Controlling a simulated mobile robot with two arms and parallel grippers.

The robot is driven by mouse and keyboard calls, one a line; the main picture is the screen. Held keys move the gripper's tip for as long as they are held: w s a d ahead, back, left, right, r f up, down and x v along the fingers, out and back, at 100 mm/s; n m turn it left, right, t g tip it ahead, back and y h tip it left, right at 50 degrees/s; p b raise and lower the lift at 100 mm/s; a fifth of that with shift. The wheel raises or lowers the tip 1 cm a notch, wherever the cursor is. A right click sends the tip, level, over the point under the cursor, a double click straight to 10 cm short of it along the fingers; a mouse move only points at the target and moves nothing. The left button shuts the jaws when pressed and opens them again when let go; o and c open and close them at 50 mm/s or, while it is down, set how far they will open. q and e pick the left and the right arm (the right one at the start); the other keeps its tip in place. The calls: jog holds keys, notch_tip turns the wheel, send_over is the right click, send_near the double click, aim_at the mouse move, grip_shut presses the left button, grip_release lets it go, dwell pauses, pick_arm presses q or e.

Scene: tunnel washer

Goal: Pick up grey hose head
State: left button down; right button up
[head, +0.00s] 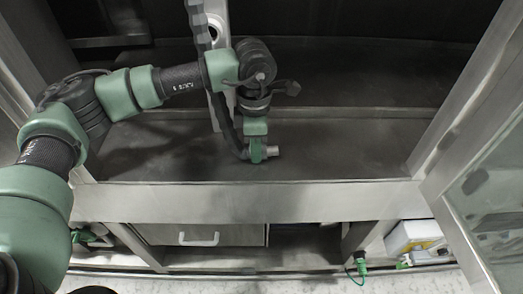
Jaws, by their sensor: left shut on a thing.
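My left arm comes in from the left and reaches over the steel tunnel bed. Its left gripper (256,143) points down and is shut on the grey hose head (272,151) just above the bed. The hose head's short grey end sticks out to the right of the fingers. A dark ribbed hose (228,128) runs down from the top of the picture to the hose head. The fingers are small here and partly hidden by the wrist. My right gripper is not in view.
A pale upright bar (217,108) stands behind the hose. A steel front ledge (300,203) runs across below the bed. An open glass door (490,200) is on the right. A drawer with a white handle (198,240) and a white-yellow container (415,238) sit below. The bed's right side is clear.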

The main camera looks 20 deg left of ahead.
pick_arm(q)
jog(key=shift+r, duration=0.1)
dwell(0.7)
jog(key=shift+r, duration=0.5)
notch_tip(320, 180, up, 19)
jog(key=b, duration=0.2)
jog(key=shift+f, duration=0.1)
